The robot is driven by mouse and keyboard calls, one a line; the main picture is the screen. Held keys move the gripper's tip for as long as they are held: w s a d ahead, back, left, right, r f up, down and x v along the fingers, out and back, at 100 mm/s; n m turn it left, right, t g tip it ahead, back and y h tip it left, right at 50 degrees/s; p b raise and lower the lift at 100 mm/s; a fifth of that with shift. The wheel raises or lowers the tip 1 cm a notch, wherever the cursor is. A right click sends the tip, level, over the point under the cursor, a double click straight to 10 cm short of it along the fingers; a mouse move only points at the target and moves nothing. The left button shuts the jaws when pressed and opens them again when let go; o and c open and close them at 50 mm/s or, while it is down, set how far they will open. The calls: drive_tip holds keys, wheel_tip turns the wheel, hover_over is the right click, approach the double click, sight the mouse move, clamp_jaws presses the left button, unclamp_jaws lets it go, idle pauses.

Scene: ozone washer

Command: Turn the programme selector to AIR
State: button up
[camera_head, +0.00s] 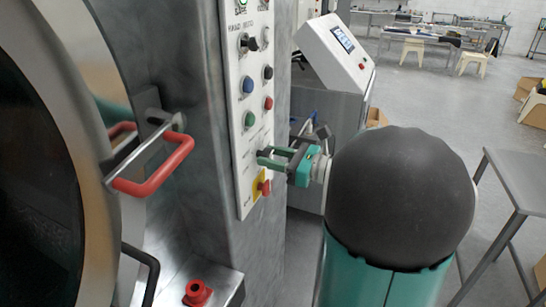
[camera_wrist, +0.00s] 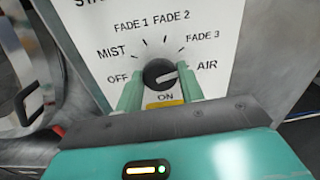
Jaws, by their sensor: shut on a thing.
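The programme selector (camera_wrist: 158,73) is a round black knob on a white panel. Its printed positions run OFF, MIST, FADE 1, FADE 2, FADE 3 and AIR. A pale mark on the knob points right, towards the AIR label (camera_wrist: 207,65). My gripper (camera_wrist: 160,90) is shut on the knob, with one green finger at its left and one at its right. In the head view my gripper (camera_head: 268,157) reaches the lower part of the control panel (camera_head: 246,140) from the right. Its fingers and the viewing angle mostly hide the knob there.
Above my gripper the panel carries a black selector (camera_head: 248,43) and several coloured buttons. A red emergency stop (camera_head: 264,187) on yellow sits just below my gripper. A red door handle (camera_head: 158,180) sticks out at the left. A grey table (camera_head: 520,185) stands at the right.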

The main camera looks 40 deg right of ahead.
drive_tip(key=m, duration=0.4)
drive_tip(key=shift+m, duration=0.3)
idle(0.3)
drive_tip(key=o, duration=1)
drive_tip(key=v, duration=1.4)
drive_tip(key=shift+a, duration=0.1)
